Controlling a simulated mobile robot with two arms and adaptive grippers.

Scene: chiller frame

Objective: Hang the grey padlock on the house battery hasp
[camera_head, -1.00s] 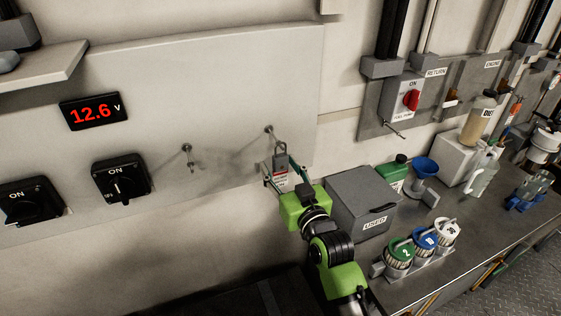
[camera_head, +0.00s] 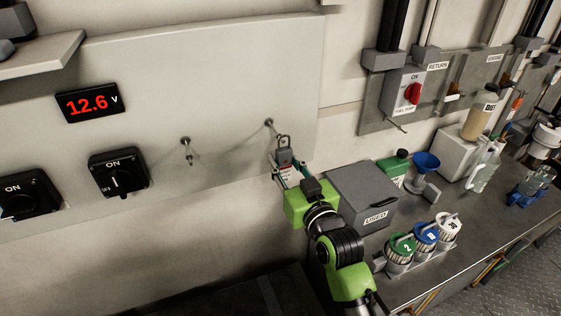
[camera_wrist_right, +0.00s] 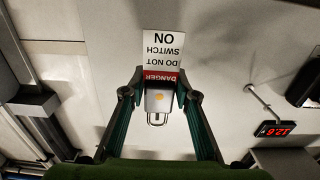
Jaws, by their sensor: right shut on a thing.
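My right gripper (camera_head: 282,174) is shut on the grey padlock (camera_head: 284,157), holding it upright in front of the pale wall panel. In the right wrist view the padlock (camera_wrist_right: 158,101) sits between both fingertips, its shackle pointing down in that picture, with a white and red DANGER tag (camera_wrist_right: 162,57) behind it. The shackle appears clear of the nearby wall peg (camera_head: 268,123). Two black rotary switches, a near one (camera_head: 117,174) and a far-left one (camera_head: 28,194), are on the panel. I cannot tell which carries the house battery hasp. My left gripper is not in view.
A red 12.6 V display (camera_head: 90,103) is above the switches. A grey USED box (camera_head: 360,196) stands on the bench right of the gripper. The panel between pegs and switches is clear.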

